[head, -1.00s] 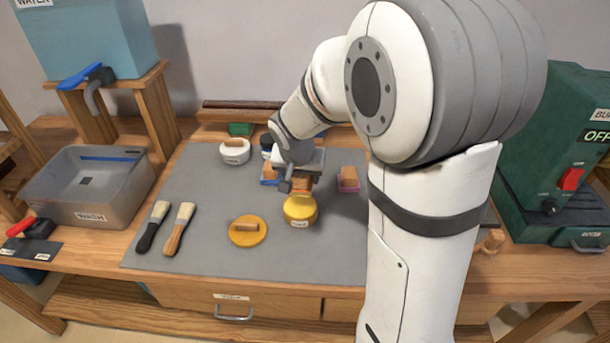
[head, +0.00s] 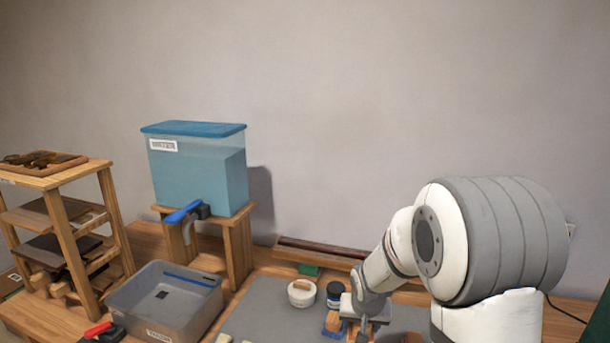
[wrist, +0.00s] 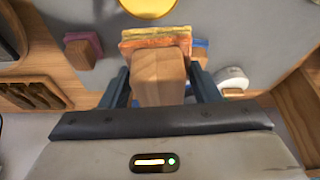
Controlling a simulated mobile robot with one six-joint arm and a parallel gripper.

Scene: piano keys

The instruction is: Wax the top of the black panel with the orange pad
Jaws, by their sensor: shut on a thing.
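My gripper (wrist: 160,85) is shut on the wooden handle of the orange pad (wrist: 155,38) in the wrist view. The pad's orange edge shows beyond the handle, above the grey mat; whether it touches the mat I cannot tell. In the head view my gripper (head: 365,325) is low at the bottom edge, and the pad is not clear there. Dark flat panels (head: 58,247) lie on a wooden shelf rack at the left; I cannot tell whether one is the black panel.
A blue pad (head: 333,331) with a wooden handle sits close beside my gripper. A grey basin (head: 165,305) and water tank (head: 198,175) stand left.

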